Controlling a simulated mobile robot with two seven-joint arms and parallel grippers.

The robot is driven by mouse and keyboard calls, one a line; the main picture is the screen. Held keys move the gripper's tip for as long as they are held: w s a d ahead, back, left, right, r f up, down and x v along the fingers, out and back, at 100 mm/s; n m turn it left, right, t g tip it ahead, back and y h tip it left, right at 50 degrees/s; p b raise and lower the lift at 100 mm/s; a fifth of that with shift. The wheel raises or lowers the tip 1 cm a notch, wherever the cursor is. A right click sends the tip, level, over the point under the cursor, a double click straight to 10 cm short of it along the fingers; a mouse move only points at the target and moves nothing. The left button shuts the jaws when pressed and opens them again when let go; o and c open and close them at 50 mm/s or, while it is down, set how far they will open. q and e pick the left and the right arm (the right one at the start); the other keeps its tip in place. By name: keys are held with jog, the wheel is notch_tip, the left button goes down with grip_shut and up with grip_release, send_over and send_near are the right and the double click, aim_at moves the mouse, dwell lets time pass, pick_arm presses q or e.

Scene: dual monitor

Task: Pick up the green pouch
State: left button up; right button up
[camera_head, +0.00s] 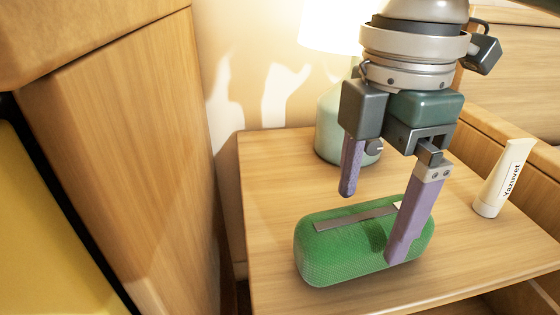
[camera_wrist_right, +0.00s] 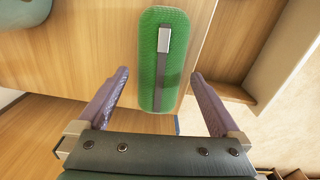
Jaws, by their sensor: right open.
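The green pouch (camera_head: 335,255) is a rounded, textured case with a grey strip along its top. It lies on the wooden nightstand top (camera_head: 275,185), near the front edge. My right gripper (camera_head: 375,222) is open above the pouch; one finger shows behind it and the other in front of its right part. In the right wrist view the pouch (camera_wrist_right: 151,75) lies lengthwise ahead, its near end between the open fingers of the right gripper (camera_wrist_right: 160,75). I cannot tell whether either finger touches it. My left gripper is not in view.
A pale green lamp (camera_head: 330,125) with a bright shade stands at the back of the top. A white tube (camera_head: 503,180) labelled "Yazuvet" stands at the right. A tall wooden panel (camera_head: 130,150) rises at the left.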

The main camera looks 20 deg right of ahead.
aim_at(370, 215)
notch_tip(370, 215, down, 5)
jog(key=b, duration=0.3)
jog(key=shift+d, duration=0.1)
jog(key=shift+r, duration=0.2)
jog(key=shift+c, duration=0.5)
jog(key=c, duration=1.3)
jog(key=shift+r, duration=0.1)
